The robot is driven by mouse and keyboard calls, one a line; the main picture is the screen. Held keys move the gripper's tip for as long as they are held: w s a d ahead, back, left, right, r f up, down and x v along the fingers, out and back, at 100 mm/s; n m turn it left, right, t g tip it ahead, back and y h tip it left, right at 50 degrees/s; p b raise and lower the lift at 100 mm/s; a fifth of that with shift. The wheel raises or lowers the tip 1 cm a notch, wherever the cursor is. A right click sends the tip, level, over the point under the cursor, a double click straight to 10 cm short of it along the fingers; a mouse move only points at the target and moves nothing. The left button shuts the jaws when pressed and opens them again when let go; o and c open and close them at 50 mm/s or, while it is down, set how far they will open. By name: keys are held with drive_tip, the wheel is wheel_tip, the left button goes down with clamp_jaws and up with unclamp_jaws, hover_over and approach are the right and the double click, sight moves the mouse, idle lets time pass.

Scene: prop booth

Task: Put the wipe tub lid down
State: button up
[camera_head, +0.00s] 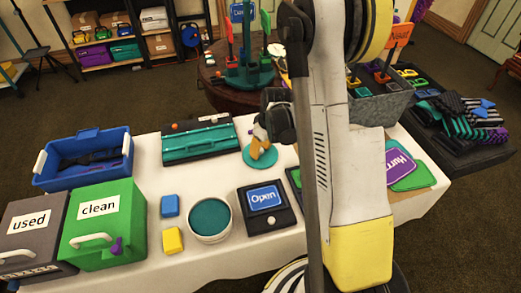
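A round white tub (201,238) stands on the white-clothed table, with a teal round surface inside its rim. A teal disc (249,160), which looks like the tub's lid, is behind and to the right of the tub. My gripper (263,150) points down right over this disc, with orange and white parts at its end. The fingers are small and overlap the disc, so I cannot tell whether they grip it. I also cannot tell whether the disc touches the cloth.
A green "clean" box (105,249) and grey "used" box (28,260) stand front left. A blue bin (60,178) and a teal tray (198,143) are behind. Blue (170,205) and yellow (172,240) blocks and an "Open" sign (264,197) flank the tub.

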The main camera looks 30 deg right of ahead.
sight(266, 157)
drive_tip(key=shift+r, duration=0.15)
drive_tip(key=a+p+v, duration=0.1)
drive_tip(key=p+v, duration=0.4)
drive_tip(key=v, duration=0.7)
drive_tip(key=s+a+r+m+t, duration=0.1)
drive_tip(key=s+a+r, duration=0.25)
drive_tip(key=r, duration=0.35)
drive_tip(key=s+a+r+m+t, duration=0.1)
drive_tip(key=s+a+r, duration=0.2)
drive_tip(key=a+r, duration=0.25)
drive_tip(key=s+a+r+m+t, duration=0.1)
drive_tip(key=s+a+r+t, duration=0.2)
drive_tip(key=s, duration=0.6)
drive_tip(key=a+r, duration=0.2)
drive_tip(key=a, duration=0.1)
drive_tip(key=shift+a+r+m+h, duration=0.2)
drive_tip(key=shift+m+h, duration=0.1)
drive_tip(key=shift+h, duration=0.1)
